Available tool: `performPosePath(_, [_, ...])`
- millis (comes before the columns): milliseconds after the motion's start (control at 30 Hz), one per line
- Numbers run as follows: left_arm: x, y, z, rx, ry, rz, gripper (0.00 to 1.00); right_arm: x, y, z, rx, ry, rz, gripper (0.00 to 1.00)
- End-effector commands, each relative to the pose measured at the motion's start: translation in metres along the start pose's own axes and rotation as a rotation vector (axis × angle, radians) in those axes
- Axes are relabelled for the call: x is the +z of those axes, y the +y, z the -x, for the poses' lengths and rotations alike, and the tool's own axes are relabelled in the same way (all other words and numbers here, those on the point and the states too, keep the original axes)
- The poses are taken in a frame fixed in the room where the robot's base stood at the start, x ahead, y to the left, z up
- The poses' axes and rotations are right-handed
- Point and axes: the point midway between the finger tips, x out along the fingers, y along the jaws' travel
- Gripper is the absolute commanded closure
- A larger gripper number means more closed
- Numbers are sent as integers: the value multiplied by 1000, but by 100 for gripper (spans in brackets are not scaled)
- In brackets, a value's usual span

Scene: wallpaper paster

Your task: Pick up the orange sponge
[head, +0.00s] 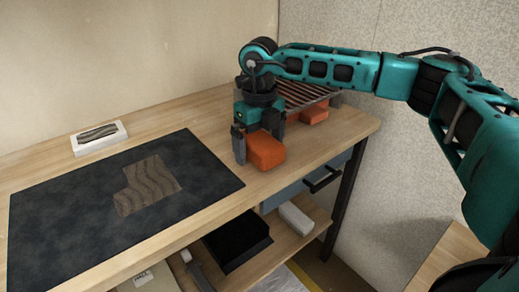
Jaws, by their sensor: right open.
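An orange sponge (266,152) lies on the wooden table, just right of the dark mat. My right gripper (258,142) points down at it, with its fingers open. One finger stands at the sponge's left side and the other is toward its back right, partly hidden. I cannot tell whether the fingers touch the sponge. My left gripper is out of view.
A dark mat (80,190) with a patterned brown piece (150,187) covers the table's left. A white block (99,138) stands behind it. A slatted rack (305,93) with orange parts (310,115) is behind my gripper. A shelf below holds a black box (237,240).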

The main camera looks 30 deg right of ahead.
Motion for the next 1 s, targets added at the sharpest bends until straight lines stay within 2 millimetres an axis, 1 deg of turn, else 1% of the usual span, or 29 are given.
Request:
performPosePath(67, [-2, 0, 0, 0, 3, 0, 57, 0, 0, 1, 0, 0, 0, 0])
performPosePath(633, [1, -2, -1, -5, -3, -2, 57, 0, 0, 1, 0, 0, 0, 55])
performPosePath(867, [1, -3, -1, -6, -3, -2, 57, 0, 0, 2, 1, -1, 0, 55])
performPosePath(967, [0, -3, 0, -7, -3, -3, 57, 1, 0, 9, 1, -2, 0, 55])
performPosePath(1000, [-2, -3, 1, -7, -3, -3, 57, 1, 0, 14, 2, -3, 0, 55])
